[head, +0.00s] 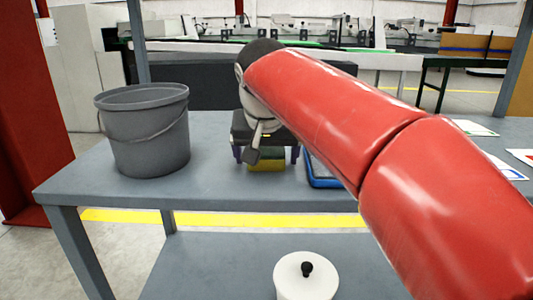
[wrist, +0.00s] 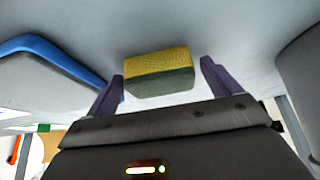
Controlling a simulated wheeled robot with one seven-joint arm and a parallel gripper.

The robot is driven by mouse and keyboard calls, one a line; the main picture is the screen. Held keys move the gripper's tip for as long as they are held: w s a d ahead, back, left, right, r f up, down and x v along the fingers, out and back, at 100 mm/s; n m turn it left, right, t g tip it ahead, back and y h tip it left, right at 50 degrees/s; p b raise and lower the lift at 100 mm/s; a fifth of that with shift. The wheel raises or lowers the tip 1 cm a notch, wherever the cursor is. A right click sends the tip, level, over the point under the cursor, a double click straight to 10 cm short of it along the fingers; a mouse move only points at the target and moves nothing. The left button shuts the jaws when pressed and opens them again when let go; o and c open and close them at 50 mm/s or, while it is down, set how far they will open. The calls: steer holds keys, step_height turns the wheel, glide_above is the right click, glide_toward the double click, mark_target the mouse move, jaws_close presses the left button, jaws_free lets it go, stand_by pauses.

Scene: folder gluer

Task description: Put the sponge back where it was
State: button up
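The sponge (head: 266,160), yellow and green, sits on the grey table below my gripper (head: 266,156). It also shows in the wrist view (wrist: 158,72), between the two purple fingers of my gripper (wrist: 162,68). The fingers are apart, one on each side of the sponge, with a narrow gap visible at each side. My gripper is open and does not grasp the sponge. My gripper body and red arm hide part of the table behind it in the head view.
A grey bucket (head: 148,132) stands on the table to the left. A blue-rimmed tray (head: 320,180) lies close to the right of the sponge, partly hidden by my arm. Papers (head: 474,128) lie at the far right. A white lidded pot (head: 306,278) stands on a lower surface.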

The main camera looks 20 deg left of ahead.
steer(key=shift+r, duration=0.3)
steer(key=p+v, duration=0.2)
steer(key=v, duration=1)
steer(key=shift+m, duration=0.3)
steer(key=d+f, duration=0.1)
steer(key=d, duration=0.2)
steer(key=d+f, duration=0.2)
steer(key=d, duration=0.1)
steer(key=d+f, duration=0.1)
steer(key=d, duration=0.2)
steer(key=shift+d+f, duration=0.15)
steer(key=shift+d, duration=0.2)
steer(key=s+d+f+m, duration=0.1)
steer(key=s+d+f, duration=0.6)
steer(key=d+f, duration=0.2)
steer(key=s+d+f+m+h, duration=0.1)
steer(key=s+d+f, duration=0.6)
steer(key=f, duration=0.6)
steer(key=shift+s+d+f, duration=0.2)
steer(key=shift+d+f, duration=0.2)
steer(key=shift+d, duration=0.8)
